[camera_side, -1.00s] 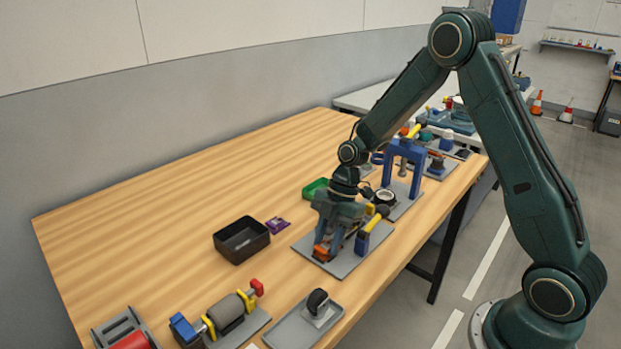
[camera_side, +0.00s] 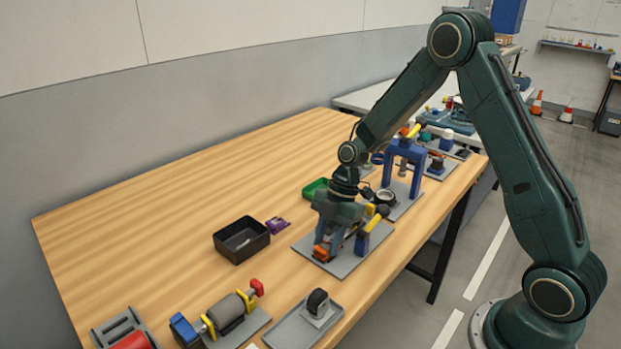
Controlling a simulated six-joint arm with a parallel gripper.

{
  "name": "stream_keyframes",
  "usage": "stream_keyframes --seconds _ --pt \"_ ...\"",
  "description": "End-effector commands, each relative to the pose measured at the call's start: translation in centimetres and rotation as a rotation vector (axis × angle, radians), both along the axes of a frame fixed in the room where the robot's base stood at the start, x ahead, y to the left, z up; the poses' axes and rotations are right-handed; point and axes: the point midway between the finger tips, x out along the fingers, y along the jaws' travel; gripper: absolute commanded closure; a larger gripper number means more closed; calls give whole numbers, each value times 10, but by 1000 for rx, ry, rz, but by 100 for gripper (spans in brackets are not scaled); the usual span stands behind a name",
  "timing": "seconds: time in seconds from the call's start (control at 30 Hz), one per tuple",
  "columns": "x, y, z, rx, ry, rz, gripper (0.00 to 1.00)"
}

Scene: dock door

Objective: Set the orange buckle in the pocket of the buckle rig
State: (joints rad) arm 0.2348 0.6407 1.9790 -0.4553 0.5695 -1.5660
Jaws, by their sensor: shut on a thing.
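My gripper (camera_side: 329,238) points down over the grey base plate of the buckle rig (camera_side: 345,266). It is shut on the orange buckle (camera_side: 321,252), which shows low between and beside the fingers, at or just above the plate. The rig also has a blue block with a yellow handle (camera_side: 371,226) just right of the gripper. The pocket is hidden behind the gripper and buckle, so I cannot tell whether the buckle sits in it.
A black bin (camera_side: 241,240) and a purple item (camera_side: 277,225) lie left of the rig. A green tray (camera_side: 315,188) and a blue arch fixture (camera_side: 404,160) stand behind. A grey plate with a black part (camera_side: 317,302) is in front. The table's left side is clear.

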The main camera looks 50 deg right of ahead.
Motion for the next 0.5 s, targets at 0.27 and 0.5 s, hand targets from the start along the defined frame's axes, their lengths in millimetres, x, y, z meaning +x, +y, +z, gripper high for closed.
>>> stream_keyframes --seconds 0.27,0.5 --pt "0 0 -1 0 0 0 96" --pt "0 0 -1 0 0 0 50"
